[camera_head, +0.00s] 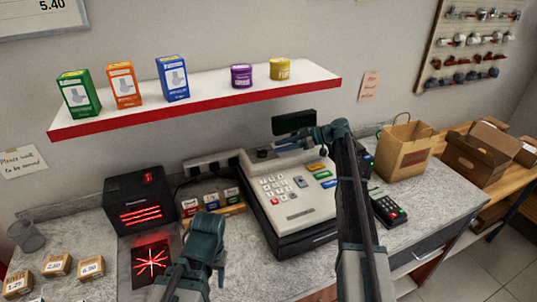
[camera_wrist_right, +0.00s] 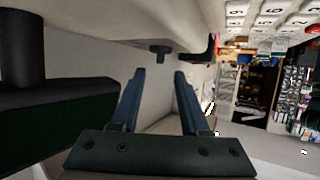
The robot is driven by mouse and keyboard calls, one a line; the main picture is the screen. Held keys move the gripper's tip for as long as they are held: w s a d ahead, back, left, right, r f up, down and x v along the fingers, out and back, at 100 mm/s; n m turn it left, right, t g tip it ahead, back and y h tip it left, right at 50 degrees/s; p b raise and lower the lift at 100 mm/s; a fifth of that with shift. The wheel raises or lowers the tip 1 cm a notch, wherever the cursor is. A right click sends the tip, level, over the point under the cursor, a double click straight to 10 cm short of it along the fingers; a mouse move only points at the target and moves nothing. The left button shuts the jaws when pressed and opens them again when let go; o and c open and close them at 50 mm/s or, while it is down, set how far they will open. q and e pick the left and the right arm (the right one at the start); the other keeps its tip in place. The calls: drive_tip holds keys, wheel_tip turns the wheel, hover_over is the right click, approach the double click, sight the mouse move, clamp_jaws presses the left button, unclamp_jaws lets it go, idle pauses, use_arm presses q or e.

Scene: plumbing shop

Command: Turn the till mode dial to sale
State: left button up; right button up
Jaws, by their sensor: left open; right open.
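The till (camera_head: 290,208) is a pale cash register with a keypad, standing on the counter. A small black knob (camera_head: 262,153) at its upper left looks like the mode dial; its markings are too small to read. In the right wrist view a black knob (camera_wrist_right: 160,50) sticks out from the pale till body. My right gripper (camera_head: 314,141) is over the till's back edge, open and empty. Its fingers (camera_wrist_right: 159,76) point at that knob, which lies just beyond the tips, apart from them. My left gripper (camera_head: 208,226) is open, in front of the till's left side.
The black customer display (camera_head: 294,122) stands close behind my right gripper; it also shows in the wrist view (camera_wrist_right: 50,125). A red-lit scanner (camera_head: 150,262), a card terminal (camera_head: 388,207) and a paper bag (camera_head: 404,152) stand around the till. A shelf (camera_head: 210,103) hangs above.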

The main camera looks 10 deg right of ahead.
sight(269, 156)
use_arm(q)
drive_tip(key=shift+f+b, duration=0.75)
drive_tip(key=shift+f, duration=0.3)
use_arm(e)
drive_tip(key=shift+x, duration=2.7)
clamp_jaws()
